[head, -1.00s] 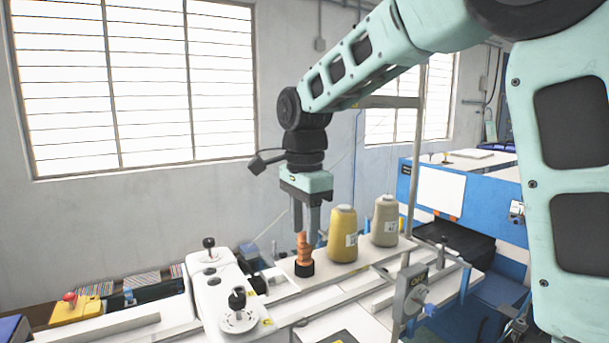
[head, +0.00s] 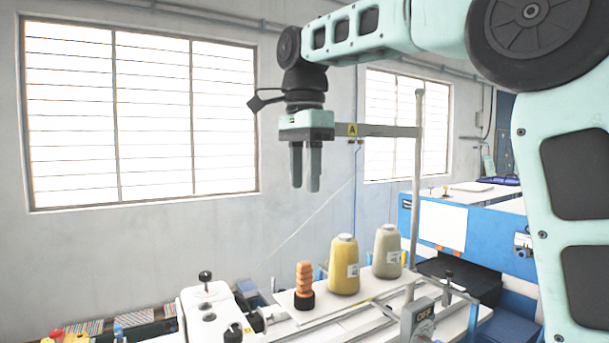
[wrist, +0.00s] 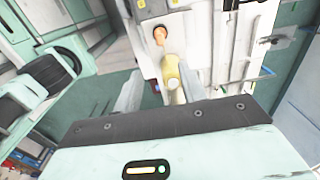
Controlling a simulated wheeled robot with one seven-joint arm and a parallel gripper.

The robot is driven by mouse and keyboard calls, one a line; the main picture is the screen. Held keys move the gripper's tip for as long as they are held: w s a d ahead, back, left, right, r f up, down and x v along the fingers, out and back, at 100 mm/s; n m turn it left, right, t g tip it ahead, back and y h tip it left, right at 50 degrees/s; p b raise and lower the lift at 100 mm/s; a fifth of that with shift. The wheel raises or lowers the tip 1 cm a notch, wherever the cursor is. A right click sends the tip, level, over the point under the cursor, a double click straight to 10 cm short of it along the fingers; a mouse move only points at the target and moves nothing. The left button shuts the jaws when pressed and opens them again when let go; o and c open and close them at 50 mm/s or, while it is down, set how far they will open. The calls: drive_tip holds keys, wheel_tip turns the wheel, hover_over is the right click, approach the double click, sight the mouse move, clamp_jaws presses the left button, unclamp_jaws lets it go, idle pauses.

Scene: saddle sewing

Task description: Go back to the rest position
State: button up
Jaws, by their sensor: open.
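My gripper (head: 305,186) is open and empty, pointing down, raised well above the sewing table in the head view. Its fingers also show in the wrist view (wrist: 160,95). Below it, an orange spool (head: 304,280) on a black base stands upright on a white board. A yellow thread cone (head: 344,266) and a beige thread cone (head: 387,253) stand upright to its right. In the wrist view the orange spool (wrist: 160,37) and the yellow cone (wrist: 173,75) show below, apart from the fingers.
A metal post (head: 418,160) with a horizontal bar (head: 385,131) rises just right of my gripper. The white sewing machine (head: 208,310) is at the lower left. A blue machine (head: 470,235) stands at the right. The space before the wall and windows is open.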

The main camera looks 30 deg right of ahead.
drive_tip(key=s+a+f+n+b, duration=0.4)
drive_tip(key=a+f+n, duration=0.25)
drive_tip(key=f, duration=0.45)
drive_tip(key=s+a+f+n+b, duration=0.3)
drive_tip(key=s+a+f+n, duration=0.3)
drive_tip(key=f, duration=0.5)
drive_tip(key=s+a+f+n+b, duration=0.1)
drive_tip(key=s+f+n+b, duration=0.1)
drive_tip(key=s+f+n, duration=0.4)
drive_tip(key=s+a+f+n+b, duration=0.1)
drive_tip(key=s+f+n+b, duration=0.2)
drive_tip(key=s+f+n, duration=0.4)
wheel_tip(320, 180, down, 7)
drive_tip(key=shift+s+r+y, duration=0.15)
drive_tip(key=shift+s+y, duration=0.15)
drive_tip(key=shift+s, duration=0.5)
